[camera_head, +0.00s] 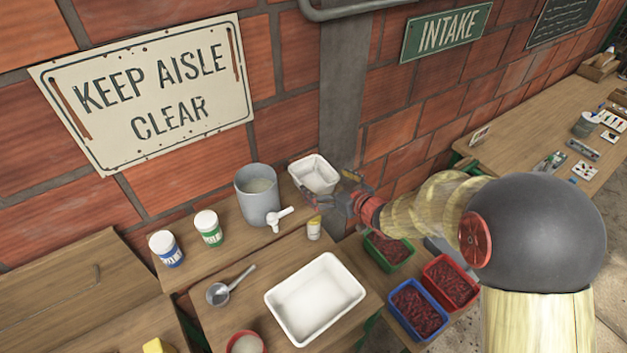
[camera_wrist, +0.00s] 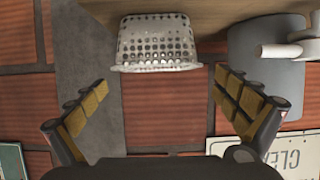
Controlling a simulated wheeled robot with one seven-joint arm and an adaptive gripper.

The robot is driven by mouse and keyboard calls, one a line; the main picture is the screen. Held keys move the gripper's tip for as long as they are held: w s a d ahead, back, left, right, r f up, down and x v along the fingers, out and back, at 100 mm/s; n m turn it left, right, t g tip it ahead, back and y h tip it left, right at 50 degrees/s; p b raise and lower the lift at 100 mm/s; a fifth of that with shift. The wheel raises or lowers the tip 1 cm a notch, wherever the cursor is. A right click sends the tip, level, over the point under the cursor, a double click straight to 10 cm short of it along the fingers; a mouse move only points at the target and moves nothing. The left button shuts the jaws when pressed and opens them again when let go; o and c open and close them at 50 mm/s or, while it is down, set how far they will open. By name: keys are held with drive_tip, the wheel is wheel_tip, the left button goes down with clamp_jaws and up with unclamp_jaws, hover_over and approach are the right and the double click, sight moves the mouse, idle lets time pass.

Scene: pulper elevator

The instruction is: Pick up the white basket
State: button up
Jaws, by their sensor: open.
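The white basket (camera_head: 316,176) stands on the wooden shelf near the wall, beside the grey pillar. In the wrist view the basket (camera_wrist: 155,42) shows perforated sides, appears upside down, and lies beyond the fingertips. My gripper (camera_head: 338,193) is at the basket's right front side in the head view. In the wrist view my gripper (camera_wrist: 161,82) has its fingers spread wide with nothing between them. Whether a finger touches the basket I cannot tell.
Two lidded tubs (camera_head: 207,228) are farther left. A white tray (camera_head: 314,298) and bins of red contents (camera_head: 418,308) lie on lower surfaces.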

drive_tip(key=x, duration=0.5)
drive_tip(key=shift+w+d+p, duration=0.1)
drive_tip(key=shift+w+p, duration=0.05)
drive_tip(key=shift+p, duration=0.25)
drive_tip(key=shift+r, duration=0.1)
drive_tip(key=c, duration=1.1)
drive_tip(key=shift+c, duration=0.3)
